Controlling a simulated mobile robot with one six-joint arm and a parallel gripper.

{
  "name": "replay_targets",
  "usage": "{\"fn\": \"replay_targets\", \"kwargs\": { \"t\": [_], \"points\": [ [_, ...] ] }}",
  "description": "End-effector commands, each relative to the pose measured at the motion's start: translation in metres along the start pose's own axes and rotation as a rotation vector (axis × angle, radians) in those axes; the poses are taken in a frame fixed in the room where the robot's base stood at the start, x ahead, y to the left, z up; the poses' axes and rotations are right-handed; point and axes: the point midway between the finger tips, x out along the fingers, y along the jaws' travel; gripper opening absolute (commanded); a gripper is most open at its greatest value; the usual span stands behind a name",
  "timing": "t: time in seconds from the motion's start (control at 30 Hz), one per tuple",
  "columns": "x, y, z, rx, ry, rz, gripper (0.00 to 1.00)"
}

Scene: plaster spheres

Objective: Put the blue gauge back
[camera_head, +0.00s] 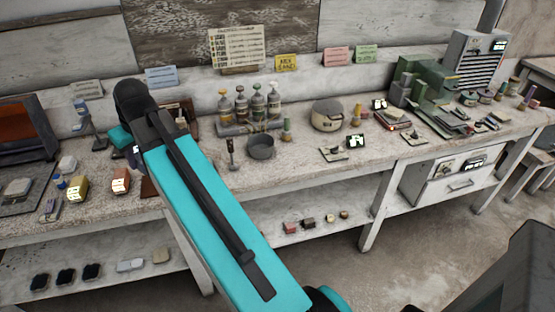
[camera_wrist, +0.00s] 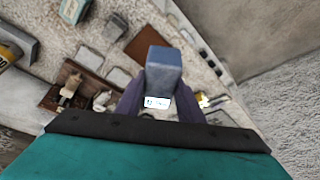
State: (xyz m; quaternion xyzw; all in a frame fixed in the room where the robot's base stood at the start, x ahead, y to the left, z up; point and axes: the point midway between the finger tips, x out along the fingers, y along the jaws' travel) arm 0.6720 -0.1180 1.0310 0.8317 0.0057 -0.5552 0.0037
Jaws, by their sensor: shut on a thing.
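My gripper (camera_wrist: 160,100) shows in the wrist view, its two dark fingers shut on the blue gauge (camera_wrist: 163,68). The gauge is a blue-grey block, held over the bench, with a small white display or label (camera_wrist: 157,102) at its lower end. In the head view my turquoise arm reaches over the bench and hides the gripper and the gauge. A brown wooden holder (camera_wrist: 72,78) with small items lies left of the gripper in the wrist view; I cannot tell whether it is touching anything held.
The long bench (camera_head: 290,165) is crowded. Several capped bottles (camera_head: 240,105), a grey bowl (camera_head: 261,147) and a round cream pot (camera_head: 326,115) stand right of my arm. Small blocks, including a yellow one (camera_head: 77,188), lie to the left. A lower shelf (camera_head: 100,265) holds small dark items.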

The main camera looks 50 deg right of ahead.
Motion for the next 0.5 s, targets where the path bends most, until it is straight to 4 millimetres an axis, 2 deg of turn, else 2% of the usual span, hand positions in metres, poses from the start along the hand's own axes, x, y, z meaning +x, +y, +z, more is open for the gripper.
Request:
{"fn": "replay_targets", "kwargs": {
  "t": [0.03, 0.1, 0.5],
  "points": [
    [0.003, 0.015, 0.009, 0.003, 0.001, 0.001, 0.16],
    [0.004, 0.031, 0.017, -0.001, 0.001, -0.001, 0.16],
    [0.005, 0.12, 0.073, -0.024, 0.0, -0.01, 0.16]
  ]
}}
